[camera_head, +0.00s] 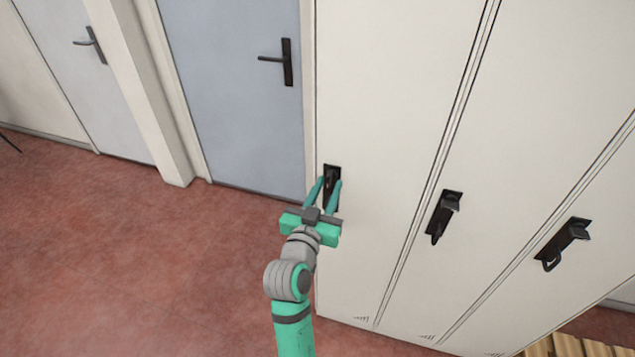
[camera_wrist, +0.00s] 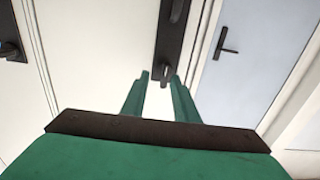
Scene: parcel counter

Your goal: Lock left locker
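The left locker (camera_head: 385,90) is a tall cream door, and it looks closed. Its black handle plate (camera_head: 332,171) is near the door's left edge, and a dark latch piece sits on it. My green gripper (camera_head: 329,183) is at this handle with its two fingers apart. In the wrist view, the dark plate (camera_wrist: 171,35) runs up from between the fingertips of my gripper (camera_wrist: 160,77). A small dark knob at its lower end shows between the tips, closer to the right finger. I cannot tell whether a finger touches it. The fingers partly hide the handle in the head view.
The middle locker's handle (camera_head: 443,215) and the right locker's handle (camera_head: 563,243) are to the right. A blue-grey door (camera_head: 235,100) with a black lever is left of the lockers. The reddish floor (camera_head: 130,260) is clear at left. Wooden slats (camera_head: 575,345) show at bottom right.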

